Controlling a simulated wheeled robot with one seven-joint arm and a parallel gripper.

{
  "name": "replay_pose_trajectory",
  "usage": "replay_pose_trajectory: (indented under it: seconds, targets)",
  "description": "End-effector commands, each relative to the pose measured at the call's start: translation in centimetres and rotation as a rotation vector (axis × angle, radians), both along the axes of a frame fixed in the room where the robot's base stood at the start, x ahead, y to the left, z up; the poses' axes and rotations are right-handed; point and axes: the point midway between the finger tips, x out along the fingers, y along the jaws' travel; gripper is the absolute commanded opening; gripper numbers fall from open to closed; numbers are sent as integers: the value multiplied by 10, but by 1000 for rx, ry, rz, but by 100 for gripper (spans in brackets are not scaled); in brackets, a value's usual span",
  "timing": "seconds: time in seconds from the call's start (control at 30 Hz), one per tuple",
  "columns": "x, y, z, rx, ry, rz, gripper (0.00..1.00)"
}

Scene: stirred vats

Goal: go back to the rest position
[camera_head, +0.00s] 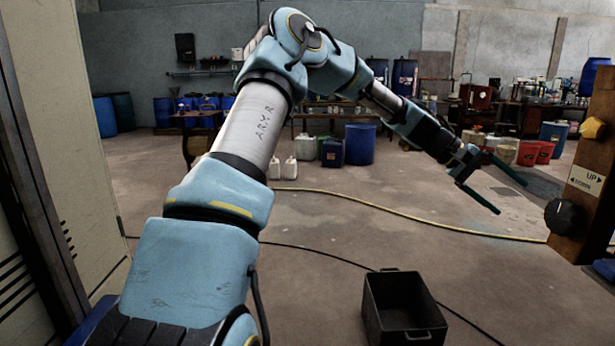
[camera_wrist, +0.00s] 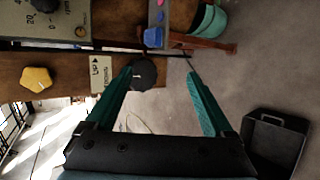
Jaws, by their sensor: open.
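My gripper (camera_head: 512,190) is open and empty at the right of the head view, at the end of my outstretched blue and silver arm. Its two green fingers are spread well apart, and they also show in the wrist view (camera_wrist: 160,80). A wooden panel (camera_head: 590,150) stands to the right of the gripper, with a gap between them in the head view. The panel carries a dark round knob (camera_head: 561,216) and a white label (camera_head: 586,180) reading "UP". In the wrist view the knob (camera_wrist: 143,74) appears beyond the fingers, near the left one.
An open black crate (camera_head: 402,305) stands on the floor at the lower middle. A yellow hose (camera_head: 400,212) and a dark cable (camera_head: 330,258) cross the floor. A pale cabinet (camera_head: 95,130) is close on the left. Blue barrels (camera_head: 360,143) and benches line the back.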

Motion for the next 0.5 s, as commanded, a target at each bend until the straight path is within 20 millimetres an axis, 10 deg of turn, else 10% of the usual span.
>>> replay_pose_trajectory:
  seconds: [0.2,0.5]
  targets:
    - [11,155,-47,379,-263,38,87]
    - [-8,370,-42,743,-443,129,87]
